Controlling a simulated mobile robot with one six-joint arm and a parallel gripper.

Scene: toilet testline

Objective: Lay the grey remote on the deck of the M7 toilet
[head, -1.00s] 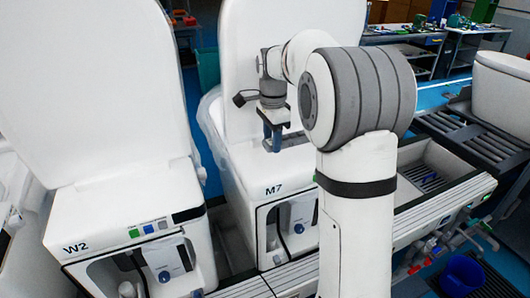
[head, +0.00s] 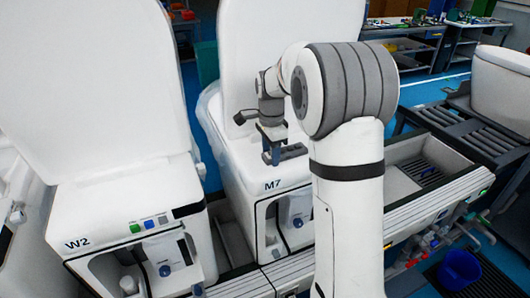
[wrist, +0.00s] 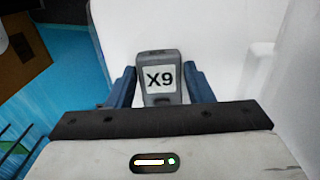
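The grey remote (wrist: 161,96), with a white X9 label, sits between the blue fingers of my gripper (wrist: 161,88) in the wrist view. The remote (head: 292,152) extends to the right of the fingers, low over the deck. I cannot tell whether it touches the deck. My arm hides the deck's right part.
The W2 toilet (head: 120,205) stands to the left, its lid raised. A grey trough (head: 425,170) and dark slatted rack (head: 470,140) lie to the right. A blue bucket (head: 461,268) is at lower right. Benches stand behind. The visible deck around the gripper looks clear.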

